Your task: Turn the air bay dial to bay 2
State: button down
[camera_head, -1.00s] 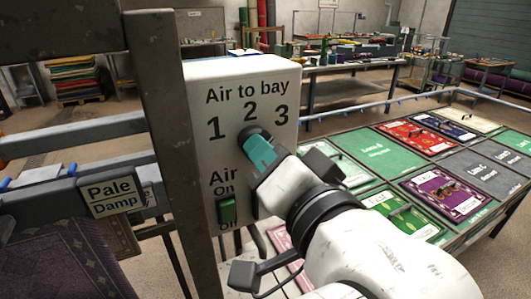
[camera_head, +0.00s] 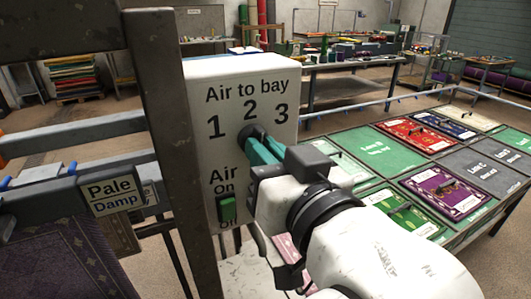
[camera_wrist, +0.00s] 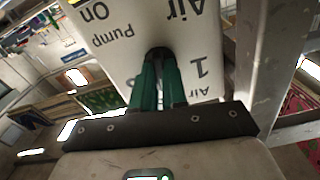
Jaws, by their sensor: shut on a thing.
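The air bay dial (camera_head: 247,131) is a dark round knob on a white panel (camera_head: 190,82) marked "Air to bay", below the numbers 1, 2 and 3. My gripper (camera_head: 257,144) has its teal fingers shut on the dial, pointing into the panel. In the wrist view, the panel (camera_wrist: 112,40) appears upside down, and both fingers (camera_wrist: 158,62) meet at the dark dial (camera_wrist: 157,52). The fingers hide most of the dial, so I cannot tell which number it points to.
A dark upright post (camera_head: 178,150) stands at the panel's left. A "Pale Damp" sign (camera_head: 112,194) hangs further left. A table with several rugs (camera_head: 385,137) fills the right.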

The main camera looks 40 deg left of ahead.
jog(key=shift+f+n, duration=0.1)
jog(key=shift+n, duration=0.8)
jog(key=c, duration=1.2)
grip_release()
jog(key=shift+o, duration=0.2)
jog(key=shift+d, duration=0.15)
